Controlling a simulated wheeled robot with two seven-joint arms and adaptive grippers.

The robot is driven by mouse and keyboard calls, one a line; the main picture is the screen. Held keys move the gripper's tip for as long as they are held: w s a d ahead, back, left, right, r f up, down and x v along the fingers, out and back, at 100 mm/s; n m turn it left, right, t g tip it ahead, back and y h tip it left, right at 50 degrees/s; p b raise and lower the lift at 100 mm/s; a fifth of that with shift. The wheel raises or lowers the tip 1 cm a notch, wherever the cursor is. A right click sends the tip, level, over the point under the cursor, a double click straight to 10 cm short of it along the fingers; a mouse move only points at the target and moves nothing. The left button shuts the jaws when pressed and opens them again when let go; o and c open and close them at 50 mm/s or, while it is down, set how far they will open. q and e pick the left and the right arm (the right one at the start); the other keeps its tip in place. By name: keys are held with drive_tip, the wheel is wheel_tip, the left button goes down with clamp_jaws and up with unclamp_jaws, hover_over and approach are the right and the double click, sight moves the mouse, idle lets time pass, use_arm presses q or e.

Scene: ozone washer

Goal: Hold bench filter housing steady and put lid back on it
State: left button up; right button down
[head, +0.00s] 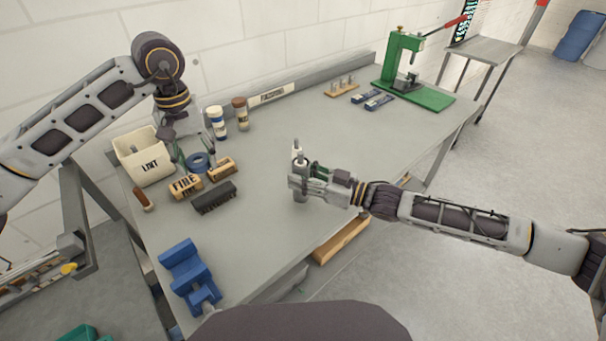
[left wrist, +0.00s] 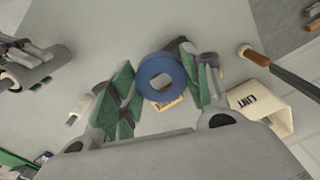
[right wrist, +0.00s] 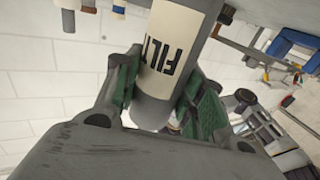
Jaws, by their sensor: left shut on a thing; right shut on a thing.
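The filter housing (right wrist: 172,60) is a white and grey cylinder marked "FILT". In the head view its upper end (head: 298,147) shows above my right gripper (head: 312,183), which is shut around it. It looks upright at the middle of the bench; whether its base touches is hard to tell. The right wrist view shows both green pads on its sides. A blue ring, seemingly the lid (left wrist: 143,77), is between the green pads of my left gripper (left wrist: 160,85), shut on it. In the head view the ring (head: 200,163) hangs over the bench's left part, left of the housing.
The LINT bin (head: 146,163), FIRE block (head: 186,187), a dark brush-like block (head: 214,198) and two bottles (head: 217,124) crowd the left side. A blue vise (head: 187,272) sits at the front left. A green press (head: 405,65) stands at the far right. Bench between ring and housing is clear.

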use_arm(q)
drive_tip(key=shift+d, duration=0.1)
idle(0.3)
wheel_tip(320, 180, up, 4)
drive_tip(key=m, duration=0.2)
hover_over(301, 154)
drive_tip(key=shift+w, duration=0.15)
drive_tip(key=shift+f+m, duration=0.2)
drive_tip(key=shift+m, duration=0.1)
idle(0.4)
drive_tip(key=shift+f, duration=1.85)
drive_tip(key=shift+f, duration=0.15)
drive_tip(key=shift+f, duration=0.8)
drive_tip(key=shift+f, duration=0.55)
idle(0.5)
